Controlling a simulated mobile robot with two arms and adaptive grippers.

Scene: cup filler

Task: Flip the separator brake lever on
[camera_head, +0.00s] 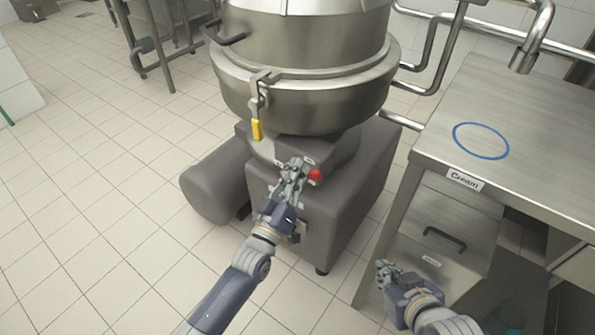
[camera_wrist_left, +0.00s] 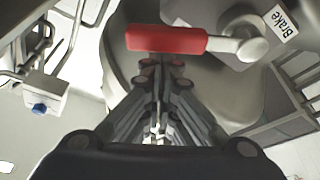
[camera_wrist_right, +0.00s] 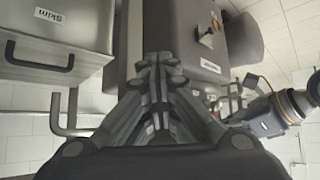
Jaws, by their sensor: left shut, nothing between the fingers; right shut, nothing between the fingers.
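The separator (camera_head: 305,95) is a large steel bowl on a grey base. Its brake lever has a red handle (camera_head: 316,175), partly hidden behind my left gripper (camera_head: 297,165) in the head view. In the left wrist view the red handle (camera_wrist_left: 165,39) lies level, joined to a light grey pivot on its right, beside a "Brake" label (camera_wrist_left: 281,21). My left gripper is shut and empty, its fingertips (camera_wrist_left: 160,65) just below the red handle; I cannot tell whether they touch. My right gripper (camera_head: 383,268) is shut and empty, in front of the drawer cabinet.
A steel table (camera_head: 535,130) with a blue ring mark and a "Cream" label stands at the right, with a drawer cabinet (camera_head: 440,225) below it. A yellow-ended latch (camera_head: 257,129) hangs from the bowl above my left gripper.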

